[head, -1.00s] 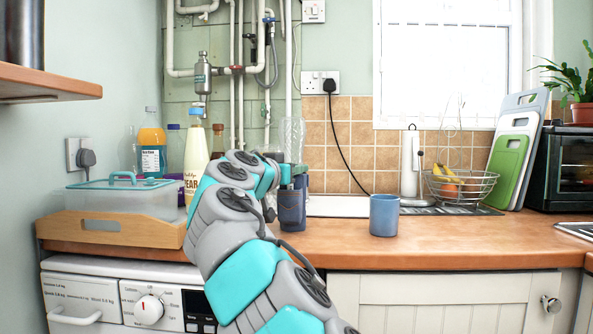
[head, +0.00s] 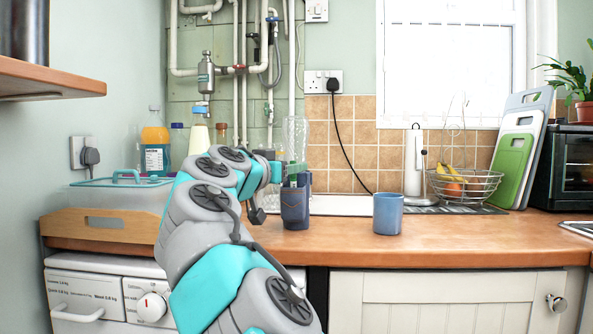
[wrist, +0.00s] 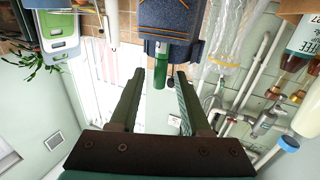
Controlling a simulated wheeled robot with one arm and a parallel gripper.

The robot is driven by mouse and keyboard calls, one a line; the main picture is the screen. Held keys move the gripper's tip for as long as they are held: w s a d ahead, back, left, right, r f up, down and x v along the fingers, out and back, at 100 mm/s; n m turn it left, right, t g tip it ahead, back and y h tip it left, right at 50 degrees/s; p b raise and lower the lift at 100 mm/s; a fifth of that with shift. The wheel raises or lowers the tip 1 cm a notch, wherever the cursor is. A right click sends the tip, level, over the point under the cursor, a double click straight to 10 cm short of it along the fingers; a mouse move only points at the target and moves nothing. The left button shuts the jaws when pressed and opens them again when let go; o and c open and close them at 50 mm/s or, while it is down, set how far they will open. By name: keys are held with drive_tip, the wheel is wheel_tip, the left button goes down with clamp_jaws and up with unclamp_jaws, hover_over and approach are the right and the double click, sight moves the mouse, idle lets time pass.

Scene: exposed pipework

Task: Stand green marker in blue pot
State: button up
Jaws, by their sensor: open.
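A dark blue pot (head: 295,210) stands upright on the wooden counter, left of a lighter blue mug (head: 387,214). The green marker (head: 292,181) sticks up from the dark blue pot's mouth. In the upside-down wrist view, the pot (wrist: 170,18) is at the top and the marker (wrist: 160,72) projects from its rim. My gripper (wrist: 157,75) is open, its two fingers apart, with the marker showing between the tips and touching neither finger. In the head view my gripper is at the pot's rim, and the fingers are mostly hidden. The marker's lower end is hidden inside the pot.
A clear bottle (head: 294,140) stands behind the pot. A lidded box (head: 118,193) in a wooden tray and several bottles are on the left. A wire fruit basket (head: 466,188) and chopping boards (head: 512,165) are on the right. The counter around the mug is clear.

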drive_tip(key=b+v, duration=0.1)
drive_tip(key=v, duration=0.6)
drive_tip(key=shift+s, duration=0.2)
